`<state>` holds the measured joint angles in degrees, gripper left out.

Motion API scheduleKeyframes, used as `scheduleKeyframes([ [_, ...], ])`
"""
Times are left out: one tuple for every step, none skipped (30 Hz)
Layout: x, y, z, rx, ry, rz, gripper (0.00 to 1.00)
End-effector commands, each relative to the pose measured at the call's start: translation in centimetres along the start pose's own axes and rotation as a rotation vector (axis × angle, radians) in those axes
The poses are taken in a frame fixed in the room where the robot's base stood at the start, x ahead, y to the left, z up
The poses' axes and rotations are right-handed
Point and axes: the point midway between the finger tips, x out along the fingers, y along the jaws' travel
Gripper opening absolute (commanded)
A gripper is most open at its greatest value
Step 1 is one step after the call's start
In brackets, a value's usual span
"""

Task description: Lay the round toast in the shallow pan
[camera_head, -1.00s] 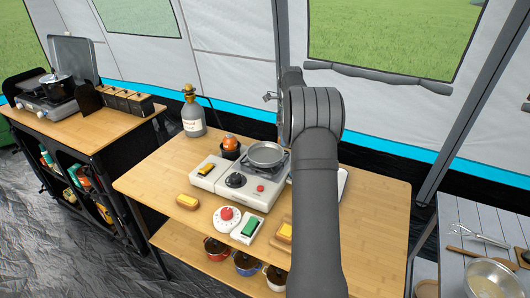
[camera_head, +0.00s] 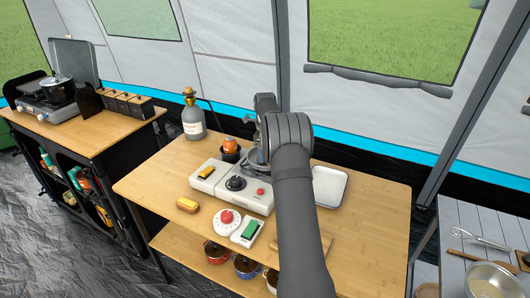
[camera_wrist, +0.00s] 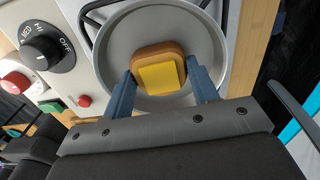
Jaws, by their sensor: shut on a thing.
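The round toast (camera_wrist: 150,54), brown with a yellow square on top, is between the two blue fingers of my gripper (camera_wrist: 160,72) in the wrist view. My gripper is shut on it. Toast and fingertips appear within the rim of the shallow grey pan (camera_wrist: 118,42); I cannot tell whether the toast touches the pan's bottom. In the head view, my arm hides the toast and most of the pan (camera_head: 256,159), which sits on the white stove (camera_head: 232,187).
A second toast piece (camera_head: 187,205) lies at the table's left. A bottle (camera_head: 193,120), an orange-topped item (camera_head: 230,147), a white dial timer (camera_head: 228,221), a green-topped box (camera_head: 247,231) and a white tray (camera_head: 329,186) surround the stove. A wooden board (camera_head: 318,243) is partly hidden.

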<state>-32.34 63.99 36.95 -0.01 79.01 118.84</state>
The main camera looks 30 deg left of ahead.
Motion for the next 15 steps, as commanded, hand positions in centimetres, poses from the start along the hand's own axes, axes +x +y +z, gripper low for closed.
scheduleKeyframes([
  [-0.04, -0.01, -0.01, 0.000, 0.000, 0.000, 0.32],
  [-0.04, -0.01, -0.01, 0.000, 0.000, 0.000, 0.32],
  [-0.02, 0.00, -0.01, 0.000, 0.000, 0.000, 0.32],
  [0.04, 0.00, -0.01, 0.000, 0.000, 0.000, 0.32],
  [0.12, 0.00, -0.01, 0.000, 0.000, 0.000, 0.32],
  [0.26, 0.01, -0.01, 0.000, 0.000, 0.001, 0.32],
  [0.36, 0.01, -0.02, 0.000, 0.000, 0.001, 0.32],
  [0.31, 0.00, -0.02, 0.000, 0.000, 0.000, 0.59],
  [0.29, 0.00, -0.02, 0.000, 0.000, 0.000, 0.67],
  [0.29, 0.00, -0.02, 0.000, 0.000, 0.000, 0.73],
  [0.29, 0.00, -0.02, 0.000, 0.000, 0.000, 0.75],
  [0.28, 0.00, -0.02, 0.000, 0.000, 0.000, 0.75],
  [0.28, 0.00, -0.02, 0.000, 0.000, 0.000, 0.75],
  [0.28, 0.00, -0.02, 0.000, 0.000, 0.000, 0.75],
  [0.27, 0.00, -0.01, 0.000, 0.000, 0.000, 0.75],
])
